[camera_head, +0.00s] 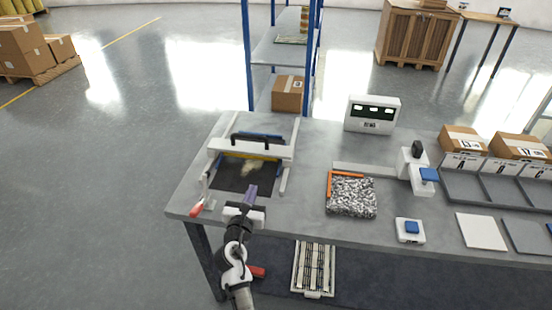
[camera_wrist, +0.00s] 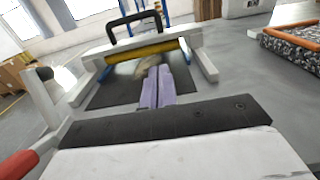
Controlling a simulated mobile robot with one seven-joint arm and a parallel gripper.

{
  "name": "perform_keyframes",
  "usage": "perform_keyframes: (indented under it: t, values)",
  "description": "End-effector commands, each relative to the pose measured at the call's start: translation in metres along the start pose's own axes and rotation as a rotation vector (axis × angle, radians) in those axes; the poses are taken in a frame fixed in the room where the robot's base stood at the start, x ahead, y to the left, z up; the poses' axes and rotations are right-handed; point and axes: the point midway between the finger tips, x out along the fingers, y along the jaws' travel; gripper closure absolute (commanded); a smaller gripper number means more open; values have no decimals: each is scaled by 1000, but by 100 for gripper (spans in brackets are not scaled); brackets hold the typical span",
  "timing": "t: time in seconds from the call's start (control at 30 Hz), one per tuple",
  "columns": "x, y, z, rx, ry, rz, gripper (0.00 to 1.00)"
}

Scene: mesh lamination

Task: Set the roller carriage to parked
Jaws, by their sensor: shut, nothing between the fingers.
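The roller carriage (camera_head: 250,150) is a white crossbar with a black handle and a yellow roller. It spans two white side rails over a black mat (camera_head: 232,180), toward the mat's far side. In the wrist view the carriage (camera_wrist: 110,57) stands ahead, its black handle (camera_wrist: 136,28) upright on top. A pale tan patch lies on the mat just in front of the roller. My gripper (camera_head: 251,190) has purple fingers, pressed together and empty. It is over the mat's near part, short of the carriage; in the wrist view the fingertips (camera_wrist: 158,72) point at the roller.
A red-handled lever (camera_head: 196,208) is at the front left. Right of the mat lie a speckled mesh block (camera_head: 352,198) with an orange corner guide, a blue-button box (camera_head: 411,229) and a blue-topped device (camera_head: 424,178). A display box (camera_head: 372,113) stands behind.

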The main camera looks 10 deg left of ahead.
Motion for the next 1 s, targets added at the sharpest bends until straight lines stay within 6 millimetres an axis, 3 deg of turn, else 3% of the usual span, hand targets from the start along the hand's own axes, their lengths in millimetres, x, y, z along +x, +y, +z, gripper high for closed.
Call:
perform_keyframes:
  t: [0.17,0.5,0.7,1.0]
  values:
    - [17,0,2,-1,-1,-2,100]
    - [89,0,2,0,-1,-2,100]
    - [122,0,2,1,0,-1,100]
    - [139,0,1,1,-1,0,100]
